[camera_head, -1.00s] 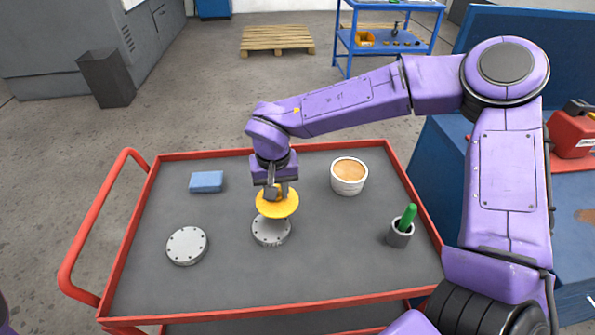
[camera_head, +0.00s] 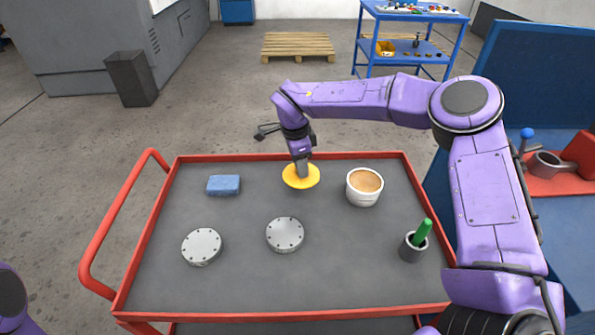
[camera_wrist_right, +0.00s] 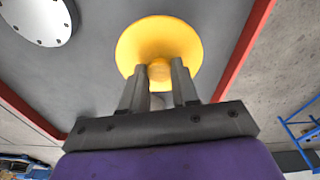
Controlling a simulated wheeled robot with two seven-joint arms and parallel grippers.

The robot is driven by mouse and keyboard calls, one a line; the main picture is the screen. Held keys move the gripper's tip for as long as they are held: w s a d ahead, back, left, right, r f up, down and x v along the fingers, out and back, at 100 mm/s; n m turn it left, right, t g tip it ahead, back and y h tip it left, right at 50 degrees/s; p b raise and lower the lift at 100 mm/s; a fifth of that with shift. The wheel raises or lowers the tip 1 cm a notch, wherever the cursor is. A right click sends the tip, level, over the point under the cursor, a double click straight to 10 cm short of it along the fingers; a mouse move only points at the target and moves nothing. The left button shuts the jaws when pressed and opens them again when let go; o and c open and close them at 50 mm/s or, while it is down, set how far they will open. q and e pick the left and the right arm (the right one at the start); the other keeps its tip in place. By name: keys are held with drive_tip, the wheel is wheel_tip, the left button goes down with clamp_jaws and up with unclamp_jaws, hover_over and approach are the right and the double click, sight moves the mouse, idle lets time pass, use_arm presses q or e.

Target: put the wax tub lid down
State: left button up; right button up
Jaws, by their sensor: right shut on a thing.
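The wax tub lid is a yellow disc (camera_head: 301,177) with a small knob, near the back edge of the cart's top. My right gripper (camera_head: 303,170) is shut on the lid's knob from above. In the right wrist view the lid (camera_wrist_right: 160,47) sits at the tips of the fingers (camera_wrist_right: 159,75). I cannot tell whether the lid touches the cart top. The wax tub (camera_head: 364,188) is white, open, with tan wax inside, just right of the lid. My left gripper is out of view.
The red-rimmed grey cart (camera_head: 330,280) also holds a blue block (camera_head: 224,185), two round grey bolted discs (camera_head: 202,246) (camera_head: 285,235), and a grey cup (camera_head: 411,247) with a green-handled tool (camera_head: 423,230). A blue bench (camera_head: 570,235) stands at the right. The cart's front middle is clear.

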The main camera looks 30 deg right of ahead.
sight(293, 169)
drive_tip(key=w+f, duration=0.2)
drive_tip(key=shift+w+d+f, duration=0.1)
drive_tip(key=shift+d+f, duration=0.1)
drive_tip(key=shift+f, duration=1.7)
drive_tip(key=shift+f, duration=0.15)
drive_tip(key=o, duration=1)
drive_tip(key=r, duration=0.4)
drive_tip(key=a+r, duration=0.1)
drive_tip(key=r, duration=0.7)
drive_tip(key=shift+w+a+r, duration=0.2)
